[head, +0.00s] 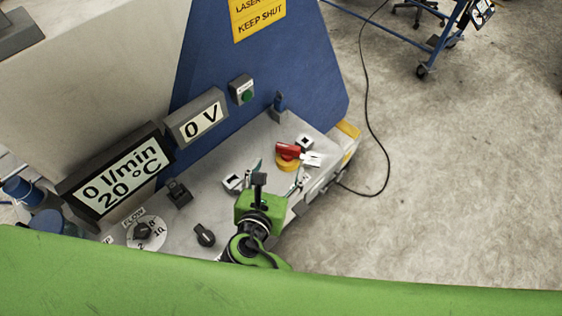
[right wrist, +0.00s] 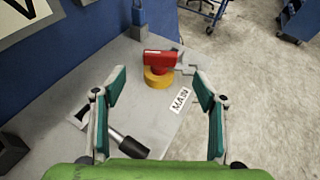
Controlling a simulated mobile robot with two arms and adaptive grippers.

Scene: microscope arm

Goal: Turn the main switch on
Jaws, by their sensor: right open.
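The main switch has a red handle (head: 287,150) on a round yellow base (head: 286,164), on the grey sloping panel. In the right wrist view, the red handle (right wrist: 160,58) lies roughly crosswise above the yellow base (right wrist: 157,79), with a grey bracket at its right. A white MAIN label (right wrist: 180,100) lies in front of it. My right gripper (right wrist: 160,90) is open and empty. Its two fingers are spread left and right, short of the switch and apart from it. In the head view my right gripper (head: 278,176) is just below the switch. My left gripper is out of view.
A flow knob (head: 144,233), a black knob (head: 204,235) and a green button (head: 246,94) are nearby. Displays read 0 V (head: 201,119) and 0 l/min, 20 °C (head: 124,173). A black-and-metal part (right wrist: 128,145) lies near the left finger. A cable crosses the open floor.

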